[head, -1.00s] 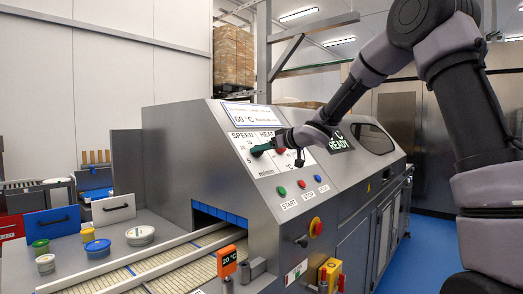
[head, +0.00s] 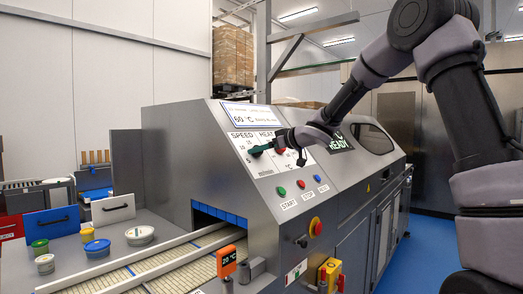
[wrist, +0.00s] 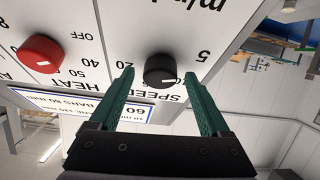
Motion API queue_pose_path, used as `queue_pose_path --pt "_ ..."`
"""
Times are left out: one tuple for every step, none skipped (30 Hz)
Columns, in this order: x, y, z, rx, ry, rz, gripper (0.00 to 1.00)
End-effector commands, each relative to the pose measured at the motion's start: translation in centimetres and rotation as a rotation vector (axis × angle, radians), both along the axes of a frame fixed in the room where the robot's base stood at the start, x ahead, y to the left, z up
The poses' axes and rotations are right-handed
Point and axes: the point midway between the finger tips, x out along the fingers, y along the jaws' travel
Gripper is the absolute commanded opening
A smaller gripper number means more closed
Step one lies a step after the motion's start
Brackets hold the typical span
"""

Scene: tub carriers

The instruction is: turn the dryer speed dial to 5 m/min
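The black speed dial (wrist: 160,69) sits on the sloping dryer panel under the word SPEED. In the wrist view, which shows the panel upside down, its white pointer faces right, below the printed 5; its exact reading is hard to tell. My gripper (wrist: 168,75) has green fingers and is open, one finger on each side of the dial, with gaps visible between dial and fingers. In the head view my gripper (head: 262,149) is at the panel and hides most of the dial. The dryer (head: 170,165) is a grey machine with a conveyor.
The red heat dial (wrist: 39,54) is beside the speed dial. Below are the green start button (head: 282,191), a red button (head: 301,184) and a blue button (head: 317,178). A red emergency knob (head: 316,227) sits lower. Several tubs, one with a blue lid (head: 97,245), stand left of the conveyor.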

Motion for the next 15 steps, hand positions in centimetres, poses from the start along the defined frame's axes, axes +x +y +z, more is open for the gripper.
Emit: queue_pose_path --pt "0.0 0.0 0.0 0.0 0.0 0.0 0.81" --pt "0.0 0.0 0.0 0.0 0.0 0.0 0.81" --pt "0.0 0.0 0.0 0.001 0.001 0.0 0.81" --pt "0.0 0.0 0.0 0.001 0.001 0.0 0.81" --pt "0.0 0.0 0.0 0.001 0.001 0.0 0.81" --pt "0.0 -0.1 0.1 0.0 0.001 -0.001 0.81" --pt "-0.1 -0.2 0.1 0.0 0.001 -0.001 0.81" --pt "-0.2 -0.4 0.2 0.001 0.0 -0.001 0.81" --pt "-0.4 -0.7 0.3 0.001 -0.001 -0.002 0.81" --pt "-0.6 -1.0 0.4 0.001 -0.001 -0.002 0.81" --pt "-0.9 -1.4 0.6 0.0 -0.002 -0.002 0.81" --pt "-1.2 -2.0 0.8 0.0 -0.002 -0.004 0.81" --pt "-1.6 -2.4 1.0 0.0 -0.002 -0.004 0.81" --pt "-1.9 -2.9 1.2 0.0 -0.002 -0.004 0.81" --pt "-2.4 -3.6 1.4 0.0 -0.003 -0.004 0.81"
